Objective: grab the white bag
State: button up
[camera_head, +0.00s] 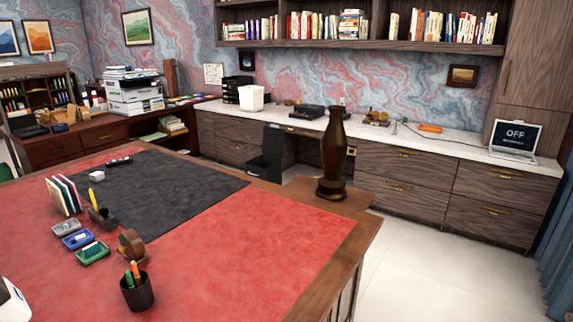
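A white, open-topped, bag-like container (251,99) stands upright on the pale countertop along the back wall. It is small in this view, and I cannot tell for sure whether it is a bag or a bin. My gripper is not in view.
A red and dark leather-topped desk (263,242) fills the front, with a pen cup (137,291) and small trays. A tall brown vase (333,155) stands at its far right corner. A black chair (268,155) is behind the desk. Pale floor (418,272) is clear at right.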

aim_at(251, 97)
jog(key=k+j, duration=0.25)
jog(key=j, duration=0.15)
jog(key=k+j, duration=0.35)
jog(key=j, duration=0.25)
jog(key=j+z, duration=0.1)
jog(key=j, duration=0.3)
jog(key=k+j, duration=0.15)
jog(key=j, duration=0.2)
jog(key=j+z, duration=0.1)
jog(key=j, duration=0.9)
jog(key=i+j, duration=0.1)
jog(key=j, duration=0.4)
jog(key=i+j, duration=0.1)
jog(key=j, duration=0.45)
jog(key=i+j+z, duration=0.1)
jog(key=j, duration=0.4)
jog(key=i+j, duration=0.15)
jog(key=j, duration=0.35)
jog(key=i+j, duration=0.15)
jog(key=j, duration=0.35)
jog(key=i+j+z, duration=0.1)
jog(key=j, duration=0.4)
jog(key=i+j, duration=0.15)
jog(key=j, duration=0.35)
jog(key=i+j, duration=0.15)
jog(key=j, duration=0.35)
jog(key=i+j+z, duration=0.1)
jog(key=j, duration=0.4)
jog(key=i+j, duration=0.15)
jog(key=j, duration=0.35)
